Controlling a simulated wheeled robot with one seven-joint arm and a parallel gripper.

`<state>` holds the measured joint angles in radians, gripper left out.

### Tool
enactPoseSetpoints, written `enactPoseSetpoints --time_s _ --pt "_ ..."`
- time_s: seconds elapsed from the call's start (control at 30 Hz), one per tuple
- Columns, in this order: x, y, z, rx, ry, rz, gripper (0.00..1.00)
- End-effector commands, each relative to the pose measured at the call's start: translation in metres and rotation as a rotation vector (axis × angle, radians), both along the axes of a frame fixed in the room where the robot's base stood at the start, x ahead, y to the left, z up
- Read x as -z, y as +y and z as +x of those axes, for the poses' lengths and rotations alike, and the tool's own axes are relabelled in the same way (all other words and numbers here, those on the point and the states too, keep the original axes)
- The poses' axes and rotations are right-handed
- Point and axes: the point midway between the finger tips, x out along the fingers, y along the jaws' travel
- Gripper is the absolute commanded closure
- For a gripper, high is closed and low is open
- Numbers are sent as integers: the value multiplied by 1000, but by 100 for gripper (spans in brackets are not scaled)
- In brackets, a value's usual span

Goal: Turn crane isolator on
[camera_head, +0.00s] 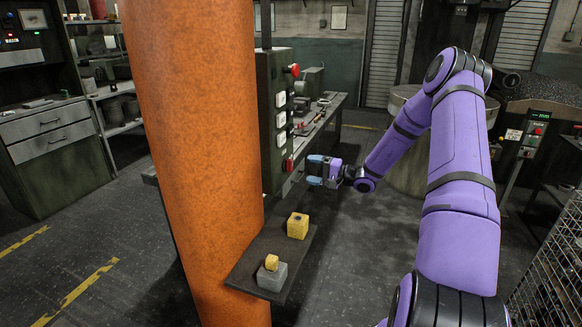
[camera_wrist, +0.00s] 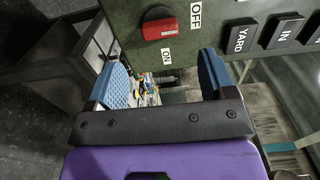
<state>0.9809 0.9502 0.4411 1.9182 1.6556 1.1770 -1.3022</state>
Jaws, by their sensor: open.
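The red isolator knob (camera_wrist: 158,24) sits on a green control panel (camera_wrist: 120,22) at the top of the wrist view. Its handle lies across that picture, towards the OFF label (camera_wrist: 195,14) on its right. The ON label (camera_wrist: 166,54) is just below it. In the head view the red knob (camera_head: 289,165) is low on the panel's side (camera_head: 272,125). My gripper (camera_head: 316,170) is open and empty, to the right of the knob and apart from it. In the wrist view its blue fingers (camera_wrist: 163,80) stand apart, below the knob.
Black push buttons (camera_wrist: 240,38) marked YARD and IN are beside the knob. A red stop button (camera_head: 292,70) tops the panel. An orange column (camera_head: 195,150) stands left. A small shelf (camera_head: 250,258) below carries yellow and grey blocks. A workbench (camera_head: 325,118) lies behind.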

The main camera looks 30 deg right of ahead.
Motion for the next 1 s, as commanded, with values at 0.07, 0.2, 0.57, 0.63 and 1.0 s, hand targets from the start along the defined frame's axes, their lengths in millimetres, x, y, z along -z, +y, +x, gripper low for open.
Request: enactPoseSetpoints --time_s 0.07,0.2,0.57,0.63,1.0 --pt "0 10 12 -4 0 0 23" --pt "0 25 31 -4 0 0 23" --pt "0 47 59 -1 1 0 23" --pt "0 48 61 -1 1 0 23" --pt "0 48 61 -1 1 -1 53"
